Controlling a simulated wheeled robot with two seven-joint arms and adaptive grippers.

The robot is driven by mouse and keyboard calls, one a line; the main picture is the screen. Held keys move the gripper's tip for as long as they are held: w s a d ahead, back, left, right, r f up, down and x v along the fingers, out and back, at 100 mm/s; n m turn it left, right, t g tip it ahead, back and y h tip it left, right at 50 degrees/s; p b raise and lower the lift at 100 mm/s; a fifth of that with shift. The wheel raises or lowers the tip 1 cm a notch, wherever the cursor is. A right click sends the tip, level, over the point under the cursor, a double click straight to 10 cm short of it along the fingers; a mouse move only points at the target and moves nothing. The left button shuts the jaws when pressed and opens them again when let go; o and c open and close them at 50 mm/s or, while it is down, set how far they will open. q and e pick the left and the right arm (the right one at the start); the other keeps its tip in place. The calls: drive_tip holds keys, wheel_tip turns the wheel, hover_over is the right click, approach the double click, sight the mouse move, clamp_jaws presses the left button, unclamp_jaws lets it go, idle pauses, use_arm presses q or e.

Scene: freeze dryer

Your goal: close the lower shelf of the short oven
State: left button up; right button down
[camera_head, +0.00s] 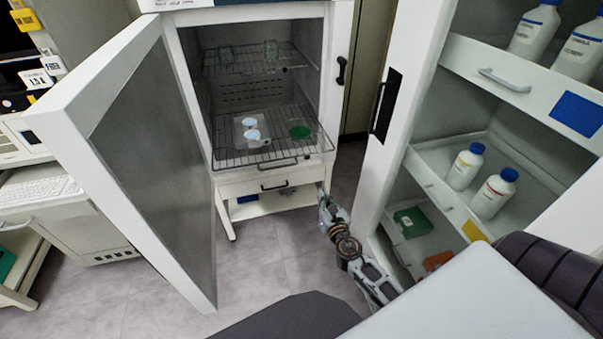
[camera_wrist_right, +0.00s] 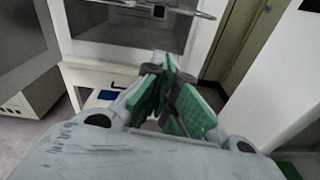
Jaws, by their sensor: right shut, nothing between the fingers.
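The short oven (camera_head: 205,12) stands at the centre of the head view with its door (camera_head: 160,150) swung wide open to the left. Its lower shelf (camera_head: 228,158), a wire rack, sticks out past the front opening. Its front handle (camera_head: 278,166) faces me, and the shelf's front edge also shows at the top of the right wrist view (camera_wrist_right: 180,10). My right gripper (camera_head: 326,199) is below and to the right of the shelf, near the oven's lower right corner, apart from the shelf. In the wrist view its green-padded fingers (camera_wrist_right: 168,78) are together and empty. My left gripper is out of view.
The upper shelf (camera_head: 235,66) is inside the oven. An open cabinet with bottles (camera_head: 465,166) stands close on the right. Floor is clear before the oven.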

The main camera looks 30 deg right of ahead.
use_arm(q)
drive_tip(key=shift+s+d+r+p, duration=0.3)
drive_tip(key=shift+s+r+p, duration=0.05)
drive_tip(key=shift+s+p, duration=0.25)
use_arm(e)
drive_tip(key=w+d+r+n+t, duration=0.1)
drive_tip(key=w+d+r, duration=0.1)
drive_tip(key=w, duration=1.2)
drive_tip(key=shift+r+n, duration=0.3)
drive_tip(key=shift+r, duration=0.3)
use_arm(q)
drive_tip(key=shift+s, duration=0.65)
use_arm(e)
drive_tip(key=shift+d, duration=0.1)
